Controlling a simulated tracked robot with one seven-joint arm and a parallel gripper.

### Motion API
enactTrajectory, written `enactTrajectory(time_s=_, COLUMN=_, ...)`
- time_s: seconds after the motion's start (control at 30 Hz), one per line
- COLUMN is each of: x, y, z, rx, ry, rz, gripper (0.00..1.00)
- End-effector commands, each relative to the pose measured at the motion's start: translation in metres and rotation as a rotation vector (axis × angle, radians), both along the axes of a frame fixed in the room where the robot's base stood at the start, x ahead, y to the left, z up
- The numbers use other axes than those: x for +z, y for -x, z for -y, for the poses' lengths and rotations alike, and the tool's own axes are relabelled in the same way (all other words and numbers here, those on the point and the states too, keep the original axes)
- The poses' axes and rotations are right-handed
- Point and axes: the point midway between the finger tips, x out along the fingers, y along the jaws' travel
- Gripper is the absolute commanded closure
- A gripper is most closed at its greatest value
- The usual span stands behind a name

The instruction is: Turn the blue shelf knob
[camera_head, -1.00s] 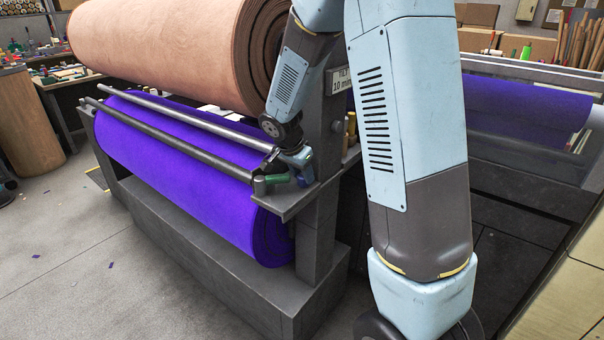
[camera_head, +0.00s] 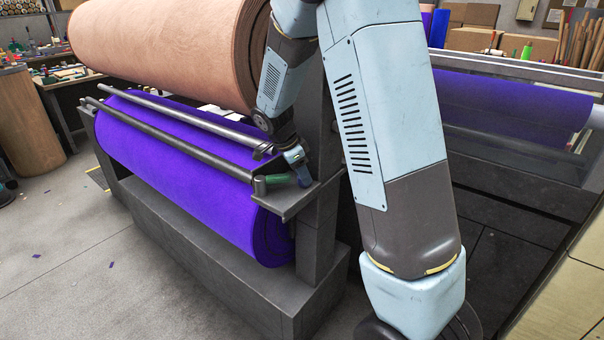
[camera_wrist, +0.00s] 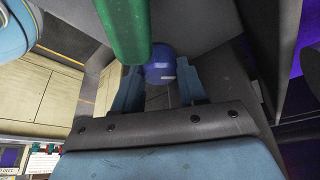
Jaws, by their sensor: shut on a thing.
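The blue shelf knob (camera_wrist: 160,66) is a short, rounded cylinder in the middle of the wrist view. In the head view it shows as a small blue piece (camera_head: 305,179) at the end of the grey shelf bracket, partly covered. My gripper (camera_wrist: 157,88) has a pale blue finger on each side of the knob and is shut on it. In the head view my gripper (camera_head: 295,158) reaches down to the knob from above. A green knob (camera_wrist: 124,28) lies close by in the wrist view, and beside the blue one in the head view (camera_head: 275,180).
A purple felt roll (camera_head: 180,145) lies under two grey bars (camera_head: 175,130). A large tan roll (camera_head: 165,50) hangs above. The grey upright post (camera_head: 325,215) stands close to my arm.

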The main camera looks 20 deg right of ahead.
Motion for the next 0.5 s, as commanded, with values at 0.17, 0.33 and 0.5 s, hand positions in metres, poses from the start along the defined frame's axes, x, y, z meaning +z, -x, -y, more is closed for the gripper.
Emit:
enactTrajectory(time_s=0.17, x=0.0003, y=-0.0031, z=-0.0026, rx=-0.164, ry=-0.001, rz=0.003, gripper=0.89)
enactTrajectory(time_s=0.33, x=0.0003, y=-0.0041, z=-0.0021, rx=-0.314, ry=-0.002, rz=0.003, gripper=0.89)
enactTrajectory(time_s=0.5, x=0.0006, y=-0.005, z=-0.0018, rx=-0.44, ry=-0.003, rz=0.004, gripper=0.89)
